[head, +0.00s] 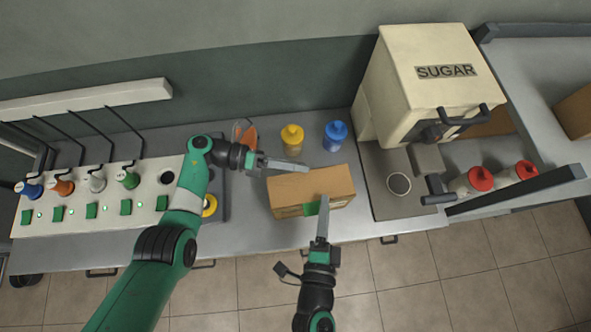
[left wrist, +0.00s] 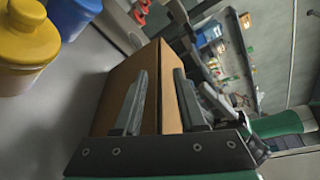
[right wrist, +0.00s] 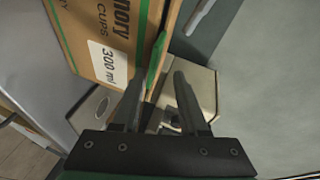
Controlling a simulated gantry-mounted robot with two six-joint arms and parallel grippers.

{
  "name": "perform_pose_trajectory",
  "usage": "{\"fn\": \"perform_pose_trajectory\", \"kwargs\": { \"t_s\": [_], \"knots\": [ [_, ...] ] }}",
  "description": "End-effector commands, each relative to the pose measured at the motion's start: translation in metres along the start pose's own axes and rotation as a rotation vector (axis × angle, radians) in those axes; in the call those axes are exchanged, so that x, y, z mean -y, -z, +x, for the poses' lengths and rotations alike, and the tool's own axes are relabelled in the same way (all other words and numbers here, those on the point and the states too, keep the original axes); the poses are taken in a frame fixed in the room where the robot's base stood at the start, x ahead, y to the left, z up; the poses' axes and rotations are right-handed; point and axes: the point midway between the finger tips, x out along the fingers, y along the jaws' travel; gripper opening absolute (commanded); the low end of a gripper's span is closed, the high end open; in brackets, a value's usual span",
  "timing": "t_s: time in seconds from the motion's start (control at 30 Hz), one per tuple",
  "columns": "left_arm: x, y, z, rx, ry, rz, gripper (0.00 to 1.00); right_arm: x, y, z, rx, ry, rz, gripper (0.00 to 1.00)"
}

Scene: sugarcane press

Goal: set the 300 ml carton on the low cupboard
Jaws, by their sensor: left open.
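The brown carton (head: 298,190) lies on the grey counter, with green marks on its front. In the right wrist view the carton (right wrist: 95,35) shows a white "300 ml" label. My left gripper (head: 305,166) is open at the carton's back left edge; in the left wrist view a corner of the carton (left wrist: 156,75) shows between and beyond its fingers. My right gripper (head: 323,205) is at the carton's front; its fingers are apart in the right wrist view, with the carton by the left fingertip. I cannot tell which unit is the low cupboard.
Yellow (head: 292,138) and blue (head: 335,135) bottles stand behind the carton. The cream SUGAR press (head: 425,80) stands to its right, with red-capped bottles (head: 480,179) beyond. A tap panel (head: 95,195) is at left. Another brown box (head: 577,110) sits at far right.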

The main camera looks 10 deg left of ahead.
Motion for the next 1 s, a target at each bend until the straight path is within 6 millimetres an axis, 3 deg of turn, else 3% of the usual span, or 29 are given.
{"fn": "perform_pose_trajectory", "kwargs": {
  "t_s": [0.5, 0.77, 1.0],
  "knots": [
    [0.0, 0.0, -0.074, 0.0, 0.0, -0.001, 0.4, 0.0, 0.001, 0.0, -0.002, 0.0, 0.0, 0.43],
    [0.0, 0.001, -0.077, -0.002, 0.001, -0.002, 0.4, 0.0, 0.0, -0.004, -0.001, 0.0, -0.002, 0.43],
    [0.0, 0.001, -0.077, -0.002, 0.001, -0.002, 0.4, 0.0, -0.002, -0.047, 0.008, 0.002, -0.005, 0.43]
  ]
}}
